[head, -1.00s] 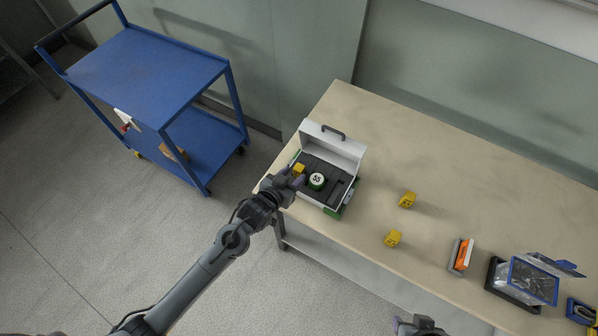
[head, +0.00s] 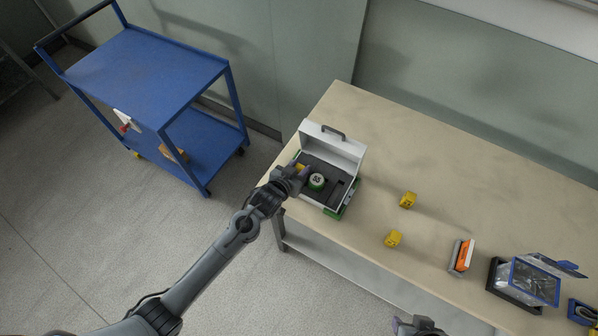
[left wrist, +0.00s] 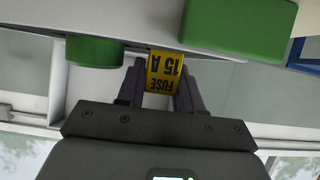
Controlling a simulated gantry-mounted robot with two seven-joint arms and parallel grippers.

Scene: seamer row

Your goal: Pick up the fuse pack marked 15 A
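The yellow fuse pack (left wrist: 163,73) lies between the two dark fingers of my left gripper (left wrist: 161,88) in the left wrist view, its label reading FUSE 15 A. The fingers appear to touch it on both sides. In the head view the pack (head: 299,167) shows only partly, at the left end of the open white case (head: 343,150), with my left gripper (head: 300,172) over it. The wrist view does not show clearly whether the pack is clear of the case. My right gripper (head: 419,325) is barely in view at the bottom edge; its fingers cannot be made out.
A green round item (head: 317,181) with a white top sits in the case's dark insert. Two yellow packs (head: 408,200) (head: 393,238), an orange-and-grey item (head: 462,256) and a clear blue-framed box (head: 534,281) stand along the table (head: 450,190). A blue cart (head: 145,75) stands left.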

